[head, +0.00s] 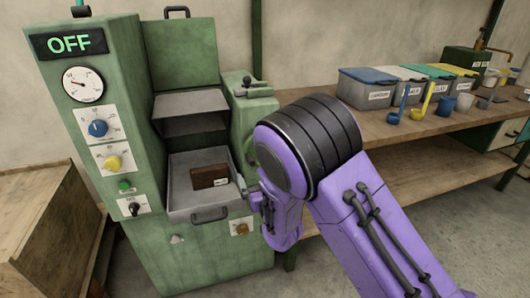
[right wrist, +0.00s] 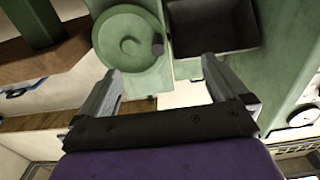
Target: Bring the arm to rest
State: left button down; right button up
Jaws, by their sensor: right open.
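My right arm (head: 375,215), purple with black bands, reaches in from the lower right of the head view. Its gripper (head: 256,190) is by the right side of the green machine (head: 175,250), near the front tray, mostly hidden by the arm. In the right wrist view the gripper (right wrist: 160,82) has its two grey fingers wide apart with nothing between them. A round green handwheel or cover (right wrist: 128,38) shows beyond the fingers. My left gripper is not in view.
The machine's OFF sign (head: 69,43) is lit. A brown block (head: 209,177) with a small label lies in its open metal tray (head: 185,204). A wooden bench (head: 400,130) behind my arm holds lidded bins (head: 380,92), scoops and cups. A wooden box (head: 40,225) stands at left.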

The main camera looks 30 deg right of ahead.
dwell(0.3)
jog(key=s+f+m+g+p, duration=0.35)
jog(key=s+f+g, duration=0.45)
jog(key=s+f, duration=0.65)
jog(key=s+f+g+p, duration=0.2)
jog(key=s+f+g, duration=0.1)
jog(key=s, duration=0.8)
jog(key=s+f+g+p, duration=0.3)
jog(key=s+f, duration=0.2)
jog(key=s, duration=0.6)
jog(key=shift+a+m+y, duration=0.15)
jog(key=shift+m+y, duration=0.15)
jog(key=shift+m, duration=0.05)
jog(key=shift+f, duration=0.1)
